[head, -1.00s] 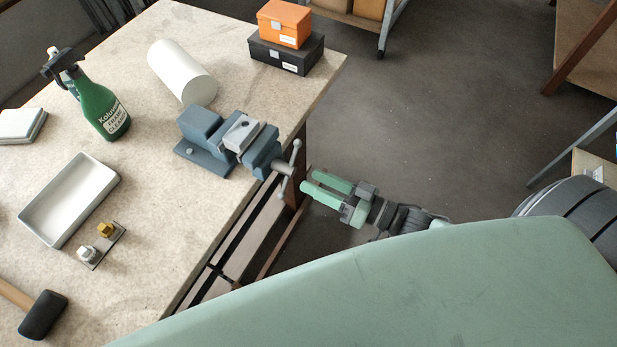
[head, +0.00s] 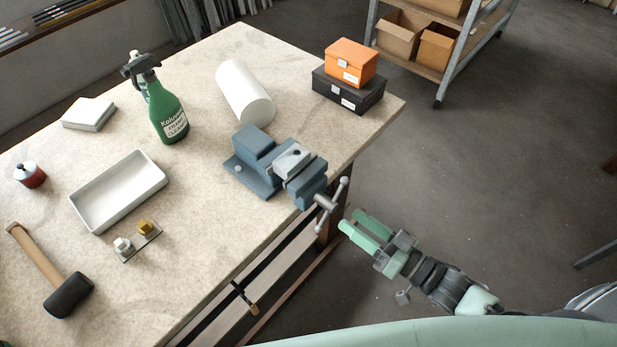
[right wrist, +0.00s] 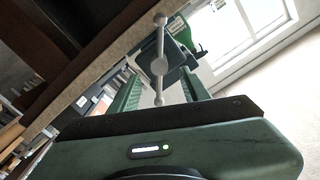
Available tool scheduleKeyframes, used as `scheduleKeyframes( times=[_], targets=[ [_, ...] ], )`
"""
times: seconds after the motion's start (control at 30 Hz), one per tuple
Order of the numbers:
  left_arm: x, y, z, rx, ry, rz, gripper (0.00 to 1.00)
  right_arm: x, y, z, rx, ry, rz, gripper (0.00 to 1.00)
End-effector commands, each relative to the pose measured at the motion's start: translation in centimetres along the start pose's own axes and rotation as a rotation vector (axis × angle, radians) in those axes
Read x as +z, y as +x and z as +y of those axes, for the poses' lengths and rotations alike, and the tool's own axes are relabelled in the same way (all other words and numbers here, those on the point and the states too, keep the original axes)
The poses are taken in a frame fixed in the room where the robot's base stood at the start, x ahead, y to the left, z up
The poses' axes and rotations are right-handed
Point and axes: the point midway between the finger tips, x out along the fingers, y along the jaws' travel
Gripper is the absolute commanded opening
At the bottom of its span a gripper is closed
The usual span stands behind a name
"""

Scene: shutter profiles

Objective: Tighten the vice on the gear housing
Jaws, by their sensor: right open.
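A blue-grey vice (head: 257,162) is mounted at the table's edge. A light grey gear housing (head: 292,160) sits between its jaws. The vice's handle (head: 333,205) is a bar with ball ends on the screw, sticking out past the edge. My right gripper (head: 353,225) is open and empty, just beyond the handle and apart from it. In the right wrist view the handle bar (right wrist: 160,62) stands nearly upright, ahead and between the two green fingers (right wrist: 160,92). My left gripper is not in view.
On the table (head: 205,215) are a white tray (head: 118,190), a mallet (head: 67,294), a green spray bottle (head: 166,110), a white roll (head: 246,92) and stacked boxes (head: 347,90). A shelf cart (head: 440,45) stands behind.

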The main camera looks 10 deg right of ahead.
Motion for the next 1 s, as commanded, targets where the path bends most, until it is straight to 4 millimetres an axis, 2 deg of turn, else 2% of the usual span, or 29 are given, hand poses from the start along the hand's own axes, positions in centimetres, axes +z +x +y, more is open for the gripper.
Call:
scheduleKeyframes(
  times=[0.03,0.2,0.3,0.4,0.63,1.0],
  targets=[
    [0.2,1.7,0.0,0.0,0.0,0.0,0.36,0.9,0.0,0.3,-0.004,-0.026,-0.001,0.47],
    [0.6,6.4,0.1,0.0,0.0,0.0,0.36,1.7,0.2,0.4,-0.013,-0.199,-0.004,0.47],
    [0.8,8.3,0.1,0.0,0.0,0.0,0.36,1.5,0.2,0.3,-0.008,-0.3,-0.003,0.47],
    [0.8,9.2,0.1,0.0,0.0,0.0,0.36,1.1,0.2,0.2,-0.002,-0.371,-0.002,0.47],
    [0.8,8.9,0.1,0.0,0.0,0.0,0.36,0.2,1.4,-0.1,0.003,-0.407,0.002,0.47],
    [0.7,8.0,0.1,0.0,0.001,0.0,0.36,0.1,6.5,-0.1,0.003,-0.406,0.002,0.47]
  ],
)
